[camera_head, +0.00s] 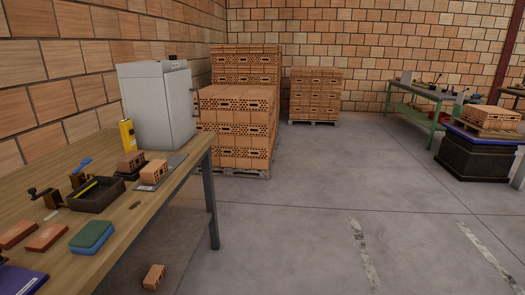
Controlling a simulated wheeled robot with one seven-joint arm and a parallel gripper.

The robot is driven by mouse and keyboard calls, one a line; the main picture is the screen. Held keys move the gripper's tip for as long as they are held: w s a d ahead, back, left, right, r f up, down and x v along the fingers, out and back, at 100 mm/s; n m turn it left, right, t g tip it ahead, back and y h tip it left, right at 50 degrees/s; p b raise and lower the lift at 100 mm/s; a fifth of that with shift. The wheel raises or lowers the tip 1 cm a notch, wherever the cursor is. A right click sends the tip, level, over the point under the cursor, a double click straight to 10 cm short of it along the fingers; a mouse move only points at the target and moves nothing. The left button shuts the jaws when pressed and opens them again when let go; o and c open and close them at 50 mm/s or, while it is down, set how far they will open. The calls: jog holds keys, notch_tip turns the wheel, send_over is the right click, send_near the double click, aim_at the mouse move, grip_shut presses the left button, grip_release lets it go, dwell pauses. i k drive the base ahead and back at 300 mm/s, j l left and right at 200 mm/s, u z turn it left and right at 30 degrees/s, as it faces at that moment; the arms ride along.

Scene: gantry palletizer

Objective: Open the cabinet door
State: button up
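A light grey, box-shaped cabinet (148,108) stands upright at the far end of the wooden workbench, near the brick wall. Its door (180,103) appears to be the narrow face turned to the right, and it looks closed. A thin dark handle-like bar shows at that face's right edge, in front of the brick stack. A small dark object sits on the cabinet's top. My gripper is not in view.
Brick pallets (238,120) stand behind the cabinet. The concrete floor (310,210) right of the bench is open.

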aim_at(178, 84)
jog(key=i, duration=1.9)
